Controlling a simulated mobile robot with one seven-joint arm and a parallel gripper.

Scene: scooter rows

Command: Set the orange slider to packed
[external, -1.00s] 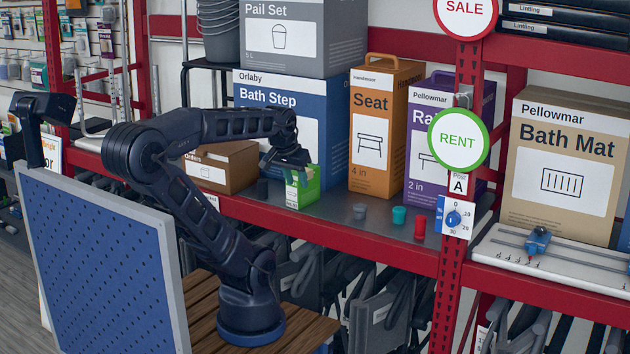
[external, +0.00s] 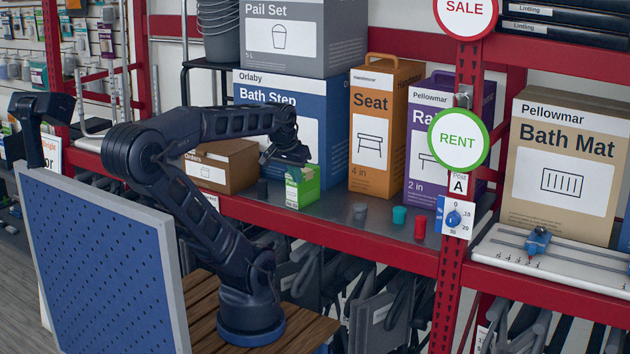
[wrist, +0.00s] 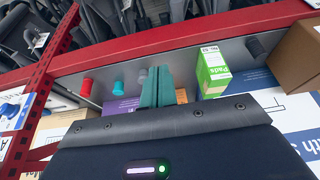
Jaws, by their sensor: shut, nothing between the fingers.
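No orange slider shows clearly in either view. A blue slider (external: 537,241) sits on a white railed board (external: 497,250) with small marks, at the right of the shelf in the external view. My gripper (external: 289,155) is far to its left, just above and behind a small green box (external: 302,187). In the wrist view my gripper's teal fingers (wrist: 157,76) are together and empty. The green box (wrist: 212,72) stands beside them, apart. The fingertips are hard to make out in the external view.
Grey, teal (external: 399,215) and red (external: 420,227) cups stand along the shelf's front. A red post (external: 452,283) with a blue dial (external: 453,218) and a round RENT sign (external: 458,139) separates my gripper from the railed board. Large boxes, including Bath Step (external: 330,120), fill the back.

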